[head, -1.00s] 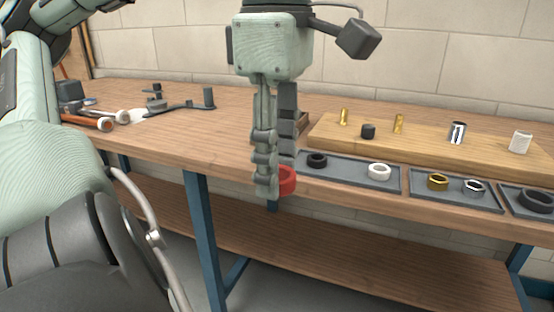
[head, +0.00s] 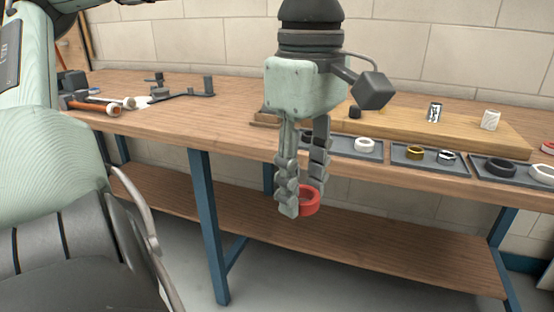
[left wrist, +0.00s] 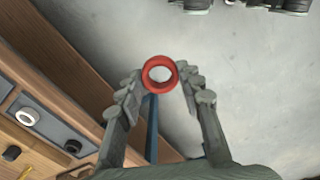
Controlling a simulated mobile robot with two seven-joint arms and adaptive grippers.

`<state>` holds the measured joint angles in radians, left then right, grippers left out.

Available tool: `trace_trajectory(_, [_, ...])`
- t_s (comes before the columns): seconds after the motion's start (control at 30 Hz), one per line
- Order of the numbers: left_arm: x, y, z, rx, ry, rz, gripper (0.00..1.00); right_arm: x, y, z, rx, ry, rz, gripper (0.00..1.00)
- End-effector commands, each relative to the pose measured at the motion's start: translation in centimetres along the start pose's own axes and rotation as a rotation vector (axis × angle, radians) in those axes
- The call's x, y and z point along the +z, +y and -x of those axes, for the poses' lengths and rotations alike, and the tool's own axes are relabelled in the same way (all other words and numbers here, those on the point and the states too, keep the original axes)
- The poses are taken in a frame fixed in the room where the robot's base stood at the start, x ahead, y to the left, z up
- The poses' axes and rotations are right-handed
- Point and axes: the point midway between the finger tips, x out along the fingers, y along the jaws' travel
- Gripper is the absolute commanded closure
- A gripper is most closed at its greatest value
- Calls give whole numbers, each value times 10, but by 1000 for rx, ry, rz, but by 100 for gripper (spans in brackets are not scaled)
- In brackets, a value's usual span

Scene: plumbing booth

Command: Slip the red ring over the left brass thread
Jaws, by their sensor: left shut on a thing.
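The red ring (head: 312,204) is held at the fingertips of my left gripper (head: 303,200), in front of the bench's front edge and below the level of its top. In the left wrist view the red ring (left wrist: 160,90) sits between the two fingertips, its hole facing the camera and grey floor behind it. Both brass threads are out of sight in the head view; my left gripper and wrist cover that part of the wooden board (head: 460,135). My right gripper is not in view.
On the board stand a black piece (head: 355,112), a chrome fitting (head: 435,112) and a white fitting (head: 490,120). Grey trays along the front hold a white ring (head: 365,144), a brass nut (head: 414,153) and dark rings. Hammers (head: 95,107) lie at the left. Bench top between is clear.

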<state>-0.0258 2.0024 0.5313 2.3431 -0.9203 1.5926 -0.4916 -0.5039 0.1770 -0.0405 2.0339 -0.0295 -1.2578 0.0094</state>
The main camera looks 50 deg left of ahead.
Motion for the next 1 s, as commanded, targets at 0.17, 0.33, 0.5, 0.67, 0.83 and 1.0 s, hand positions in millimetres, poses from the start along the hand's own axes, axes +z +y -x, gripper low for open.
trace_trajectory(0.17, [22,29,-43,-13,7,-323,79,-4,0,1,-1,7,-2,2])
trace_trajectory(0.33, [50,66,-92,-13,5,-732,79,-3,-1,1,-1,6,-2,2])
trace_trajectory(0.5, [77,102,-139,-8,2,-1128,79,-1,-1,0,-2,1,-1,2])
trace_trajectory(0.67, [95,126,-170,-4,0,-1392,79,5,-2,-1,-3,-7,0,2])
trace_trajectory(0.83, [108,143,-191,-2,1,-1579,79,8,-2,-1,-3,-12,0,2])
trace_trajectory(1.0, [117,155,-207,-1,0,-1717,79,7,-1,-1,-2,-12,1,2])
